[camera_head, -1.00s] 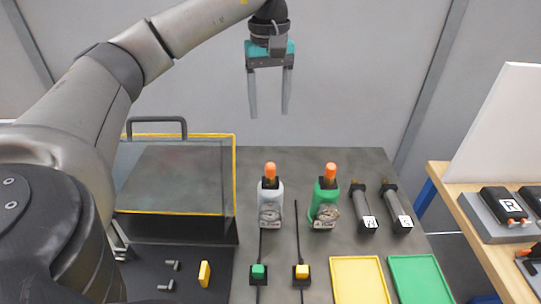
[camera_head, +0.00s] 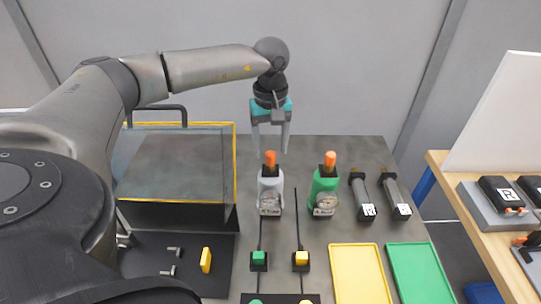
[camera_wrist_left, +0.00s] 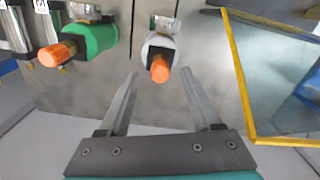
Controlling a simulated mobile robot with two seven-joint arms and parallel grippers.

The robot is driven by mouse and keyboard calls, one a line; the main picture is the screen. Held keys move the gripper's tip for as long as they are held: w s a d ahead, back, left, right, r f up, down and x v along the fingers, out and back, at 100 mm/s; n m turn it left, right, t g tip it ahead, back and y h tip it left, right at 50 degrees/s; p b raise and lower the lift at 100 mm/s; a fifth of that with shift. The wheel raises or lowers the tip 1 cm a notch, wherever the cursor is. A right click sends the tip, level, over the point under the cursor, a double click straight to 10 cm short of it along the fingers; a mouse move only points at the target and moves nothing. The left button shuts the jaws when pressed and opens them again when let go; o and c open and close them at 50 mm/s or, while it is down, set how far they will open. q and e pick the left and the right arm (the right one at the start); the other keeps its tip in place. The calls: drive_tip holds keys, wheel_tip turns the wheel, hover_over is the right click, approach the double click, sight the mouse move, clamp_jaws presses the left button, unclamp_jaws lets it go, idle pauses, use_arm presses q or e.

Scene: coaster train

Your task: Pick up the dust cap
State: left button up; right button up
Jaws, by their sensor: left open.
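The cap (camera_head: 270,158) on the grey-white bottle (camera_head: 270,188) also shows in the left wrist view (camera_wrist_left: 160,70). The other cap (camera_head: 330,159) tops the green bottle (camera_head: 323,190), and it shows at the upper left of the wrist view (camera_wrist_left: 58,54). My left gripper (camera_head: 271,150) is open and empty, pointing down above and behind the grey-white bottle. In the wrist view its fingers (camera_wrist_left: 160,80) appear either side of that bottle's cap, without visible contact. My right gripper is out of view.
A clear case with a yellow edge (camera_head: 234,150) stands left of the bottles. Two dark cylinders (camera_head: 363,200) (camera_head: 397,198) lie to the right. Yellow (camera_head: 335,275) and green trays (camera_head: 398,275) are in front. A wooden side table (camera_head: 470,220) is at right.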

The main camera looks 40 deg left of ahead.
use_arm(q)
drive_tip(key=shift+f, duration=0.55)
clamp_jaws()
idle(0.4)
